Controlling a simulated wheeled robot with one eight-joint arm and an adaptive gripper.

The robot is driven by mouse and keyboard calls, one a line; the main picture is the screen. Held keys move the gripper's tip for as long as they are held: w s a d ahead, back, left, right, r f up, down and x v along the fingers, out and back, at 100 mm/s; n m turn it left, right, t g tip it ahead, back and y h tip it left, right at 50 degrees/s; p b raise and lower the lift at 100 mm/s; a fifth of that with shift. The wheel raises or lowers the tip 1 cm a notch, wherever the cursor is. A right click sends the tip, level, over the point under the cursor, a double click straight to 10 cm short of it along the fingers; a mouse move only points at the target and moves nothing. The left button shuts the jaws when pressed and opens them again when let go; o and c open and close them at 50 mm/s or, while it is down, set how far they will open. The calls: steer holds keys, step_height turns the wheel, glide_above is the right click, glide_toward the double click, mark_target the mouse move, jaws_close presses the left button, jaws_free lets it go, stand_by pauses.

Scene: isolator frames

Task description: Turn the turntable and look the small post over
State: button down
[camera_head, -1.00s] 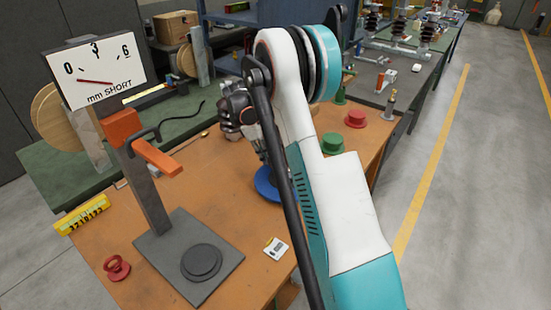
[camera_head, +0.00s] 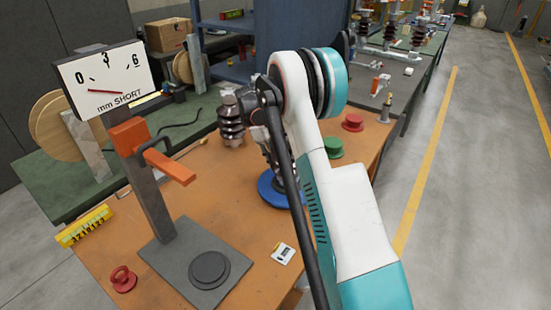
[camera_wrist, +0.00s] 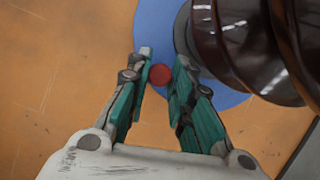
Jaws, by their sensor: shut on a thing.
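The blue turntable (camera_head: 268,190) lies on the orange bench top, partly hidden behind my arm in the head view. In the wrist view the turntable (camera_wrist: 152,18) carries a brown, glossy, ribbed post (camera_wrist: 232,38) with a grey base ring; its top is cut off by the frame. A small red knob (camera_wrist: 160,74) sits near the disc's rim. My gripper (camera_wrist: 163,60) is shut on the red knob, its two fingers on either side of it, close beside the post. In the head view my arm hides most of the post and the fingers.
A dial gauge (camera_head: 104,80) reading "mm SHORT" stands on a grey stand with an orange arm (camera_head: 160,160). Another ribbed insulator (camera_head: 231,122) stands at the back. Green (camera_head: 332,148) and red (camera_head: 352,122) pieces sit right of my arm. A small white card (camera_head: 283,254) lies in front.

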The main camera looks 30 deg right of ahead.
steer(key=c, duration=1.4)
jaws_free()
steer(key=shift+c, duration=0.2)
steer(key=v, duration=1.2)
steer(key=shift+d, duration=0.1)
